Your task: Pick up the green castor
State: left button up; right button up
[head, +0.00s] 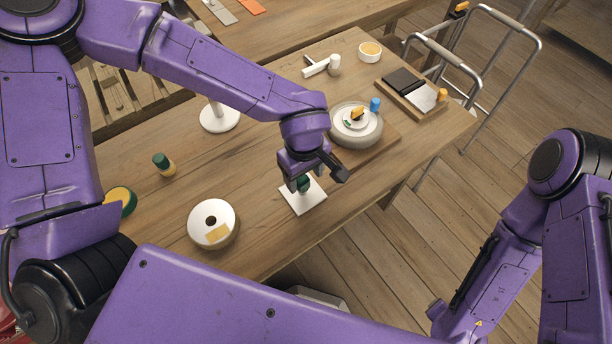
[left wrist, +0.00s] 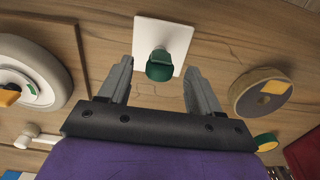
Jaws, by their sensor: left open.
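The green castor (head: 303,184) shows as a dark green, rounded part on a pale stem, above a square white plate (head: 311,201) on the wooden table. In the left wrist view the green part (left wrist: 159,67) and the white plate (left wrist: 172,34) lie ahead, between the lines of the fingers. My left gripper (head: 316,180) is open, pointing down over the castor and partly covering it in the head view. In the left wrist view its fingers (left wrist: 158,82) are spread on either side, with no contact visible. My right gripper is out of view.
A white spool-like disc (head: 208,222) lies left of the plate. A big grey wheel (head: 362,128) on a wooden board stands behind right. A green-and-yellow piece (head: 163,164) and a white round base (head: 219,120) stand farther left. Bare table lies between them.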

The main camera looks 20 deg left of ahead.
aim_at(302, 186)
pick_arm(q)
jog(key=shift+s+a+f, duration=0.2)
jog(key=shift+s+f, duration=0.35)
jog(key=shift+f, duration=0.25)
jog(key=f, duration=0.1)
jog(key=w+f, duration=0.1)
jog(key=f, duration=0.1)
jog(key=w+f, duration=0.1)
jog(key=shift+a+f+p, duration=0.2)
jog(key=shift+f+p, duration=0.15)
jog(key=shift+f, duration=0.05)
jog(key=shift+s+r, duration=0.1)
jog(key=shift+s, duration=0.1)
jog(key=shift+s+r, duration=0.1)
jog(key=shift+s, duration=0.05)
jog(key=shift+c, duration=0.9)
jog(key=c, duration=0.9)
